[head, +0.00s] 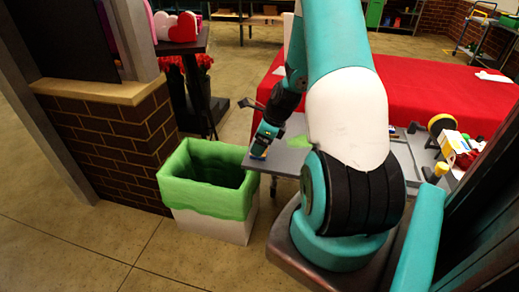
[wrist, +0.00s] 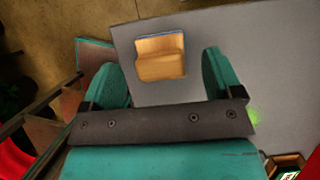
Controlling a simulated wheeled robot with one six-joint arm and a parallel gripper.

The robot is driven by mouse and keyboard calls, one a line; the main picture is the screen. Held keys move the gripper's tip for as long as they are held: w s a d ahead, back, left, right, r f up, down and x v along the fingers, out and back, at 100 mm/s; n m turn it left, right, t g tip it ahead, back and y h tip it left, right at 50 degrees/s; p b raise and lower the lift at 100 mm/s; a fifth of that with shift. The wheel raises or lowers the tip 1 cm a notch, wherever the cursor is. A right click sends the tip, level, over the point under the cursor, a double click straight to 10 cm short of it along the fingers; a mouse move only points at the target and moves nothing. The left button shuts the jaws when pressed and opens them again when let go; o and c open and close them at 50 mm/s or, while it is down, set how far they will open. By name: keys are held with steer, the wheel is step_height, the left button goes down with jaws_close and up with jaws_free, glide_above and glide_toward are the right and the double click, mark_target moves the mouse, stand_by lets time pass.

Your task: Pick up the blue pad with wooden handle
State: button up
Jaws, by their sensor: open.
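The blue pad with wooden handle (wrist: 160,57) lies on the grey table in the wrist view. Its tan wooden handle faces up, and a thin blue edge shows along its far side. My gripper (wrist: 157,76) is open, with one teal finger to each side of the pad and clear gaps between. The fingers do not appear to touch it.
The grey table (head: 285,160) ends just left of my gripper. A bin with a green liner (head: 205,205) stands on the floor beside that edge. A red-covered table (head: 430,95) is behind. Several small items (head: 452,140) crowd the table's right end.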

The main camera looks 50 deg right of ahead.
steer(key=shift+w+a+f, duration=0.1)
steer(key=shift+w+f, duration=0.15)
steer(key=shift+f, duration=0.45)
steer(key=c, duration=1)
steer(key=shift+r, duration=0.1)
step_height(320, 180, up, 20)
steer(key=shift+f, duration=0.1)
